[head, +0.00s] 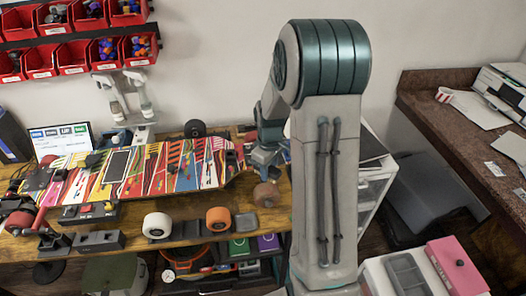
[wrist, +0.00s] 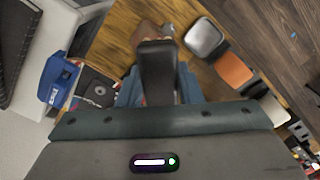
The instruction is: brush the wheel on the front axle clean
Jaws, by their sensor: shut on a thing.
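A skateboard with a multicoloured striped deck (head: 165,168) lies on the wooden workbench. Red wheels (head: 20,220) show at its left end and a dark wheel (head: 195,128) behind it. A brownish, dirty-looking wheel (head: 266,195) is at its right end, just below my gripper (head: 266,160); I cannot tell how it is mounted. In the wrist view my gripper is shut on a black, handle-like thing (wrist: 158,72), which points away from the camera. Its far end is hidden, so I cannot tell whether it touches the wheel. A brown patch (wrist: 148,32) shows just beyond it.
A white wheel (head: 157,225), an orange wheel (head: 218,219) and a small grey tray (head: 244,223) line the bench's front edge. Red parts bins (head: 73,57) hang on the wall. A blue device (wrist: 60,80) shows in the wrist view. A brown counter (head: 440,115) stands right.

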